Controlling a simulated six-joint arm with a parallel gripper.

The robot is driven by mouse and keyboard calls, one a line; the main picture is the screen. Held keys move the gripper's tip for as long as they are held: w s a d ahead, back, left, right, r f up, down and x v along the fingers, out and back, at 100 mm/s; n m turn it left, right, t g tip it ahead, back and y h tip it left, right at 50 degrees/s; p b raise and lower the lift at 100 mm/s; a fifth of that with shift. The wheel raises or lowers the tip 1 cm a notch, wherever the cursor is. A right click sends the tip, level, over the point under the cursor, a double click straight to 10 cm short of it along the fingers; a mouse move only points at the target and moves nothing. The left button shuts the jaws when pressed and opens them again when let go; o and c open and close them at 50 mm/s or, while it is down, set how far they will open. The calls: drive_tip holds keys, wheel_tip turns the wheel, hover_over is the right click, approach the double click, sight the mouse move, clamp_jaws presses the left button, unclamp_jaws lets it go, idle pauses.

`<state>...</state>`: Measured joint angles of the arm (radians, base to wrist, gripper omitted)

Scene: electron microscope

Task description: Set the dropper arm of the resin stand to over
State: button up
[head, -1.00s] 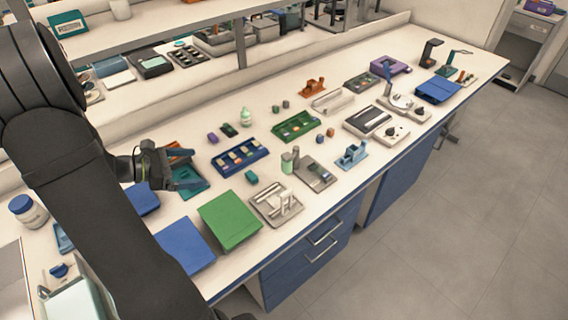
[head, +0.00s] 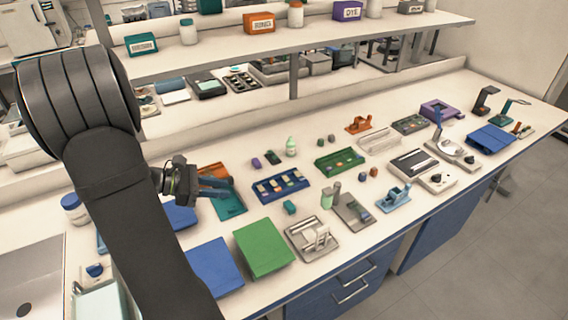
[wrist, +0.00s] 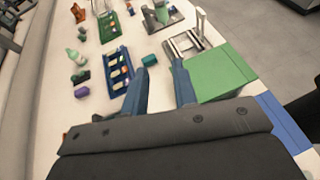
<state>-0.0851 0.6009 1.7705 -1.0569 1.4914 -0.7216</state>
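My gripper (head: 232,188) is at the left of the bench in the head view, over a teal and orange tray (head: 236,208). In the wrist view its two blue fingers (wrist: 165,68) are apart with nothing between them. The resin stand is not labelled. A grey stand (head: 352,212) with a pale green bottle (head: 327,199) and a dark upright part is the likeliest one; it stands right of my gripper, apart from it. The stand also shows at the top of the wrist view (wrist: 170,18). Its dropper arm is too small to make out, so I cannot tell its setting.
A blue rack (head: 280,185) and a small teal block (head: 289,207) lie between my gripper and the grey stand. A grey plate with a white fixture (head: 312,238) and a green pad (head: 263,248) are nearer the front edge. A shelf (head: 300,40) runs behind the bench.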

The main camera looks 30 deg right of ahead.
drive_tip(key=w+d+m+g+y, duration=0.1)
drive_tip(key=d, duration=0.1)
drive_tip(key=d+f+m+y, duration=0.1)
drive_tip(key=d, duration=0.2)
drive_tip(key=w+d+m+g+y, duration=0.1)
drive_tip(key=d, duration=0.2)
drive_tip(key=shift+w+f+g, duration=0.3)
drive_tip(key=shift+f, duration=0.1)
clamp_jaws()
drive_tip(key=w+d+f+m+g+y, duration=0.1)
drive_tip(key=d+m+y, duration=0.3)
drive_tip(key=d, duration=0.8)
drive_tip(key=shift+w+d+f, duration=0.15)
drive_tip(key=shift+f, duration=0.4)
